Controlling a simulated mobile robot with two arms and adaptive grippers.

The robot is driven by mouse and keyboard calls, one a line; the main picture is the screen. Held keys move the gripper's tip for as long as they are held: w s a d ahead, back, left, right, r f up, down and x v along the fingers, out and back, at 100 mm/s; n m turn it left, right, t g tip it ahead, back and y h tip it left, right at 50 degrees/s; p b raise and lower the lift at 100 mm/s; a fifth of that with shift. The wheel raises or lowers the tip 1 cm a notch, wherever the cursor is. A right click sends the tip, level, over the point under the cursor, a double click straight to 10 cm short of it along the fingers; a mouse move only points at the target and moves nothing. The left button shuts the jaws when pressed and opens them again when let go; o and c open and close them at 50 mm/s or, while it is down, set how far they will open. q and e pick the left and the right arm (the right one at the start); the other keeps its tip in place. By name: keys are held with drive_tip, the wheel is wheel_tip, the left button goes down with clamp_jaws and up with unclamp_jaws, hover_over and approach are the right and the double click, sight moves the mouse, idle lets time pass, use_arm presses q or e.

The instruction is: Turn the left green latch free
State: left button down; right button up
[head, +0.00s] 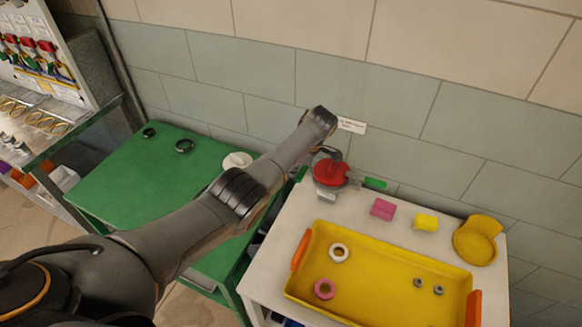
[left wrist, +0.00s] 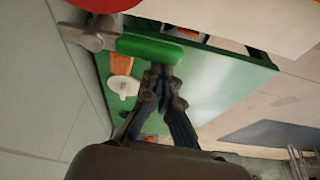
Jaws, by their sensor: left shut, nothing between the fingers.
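A device with a red round top (head: 330,173) stands at the back left corner of the white table. A green latch (head: 374,183) sticks out on its right side, and a small green part (head: 301,174) shows on its left beside my arm. In the left wrist view a green latch (left wrist: 150,48) lies crosswise, joined to a grey metal piece (left wrist: 88,36). My left gripper (left wrist: 162,76) is shut and empty, its fingertips close to this latch's lower edge; I cannot tell if they touch. In the head view my left wrist hides part of the device. My right gripper is not in view.
On the white table (head: 262,270) are a pink block (head: 383,209), a yellow block (head: 425,222), a yellow round holder (head: 474,241) and a yellow tray (head: 385,262) with rings and nuts. A green table (head: 130,190) stands left. The tiled wall is close behind.

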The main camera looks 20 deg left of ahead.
use_arm(q)
drive_tip(key=shift+s+d, duration=0.1)
drive_tip(key=shift+d, duration=0.2)
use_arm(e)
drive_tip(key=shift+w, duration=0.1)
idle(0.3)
use_arm(q)
drive_tip(key=a+p, duration=0.1)
drive_tip(key=a, duration=0.3)
drive_tip(key=b+v, duration=0.1)
drive_tip(key=v, duration=0.9)
drive_tip(key=shift+w, duration=0.2)
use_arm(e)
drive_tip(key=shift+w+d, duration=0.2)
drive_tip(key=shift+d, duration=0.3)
use_arm(q)
drive_tip(key=shift+a, duration=0.15)
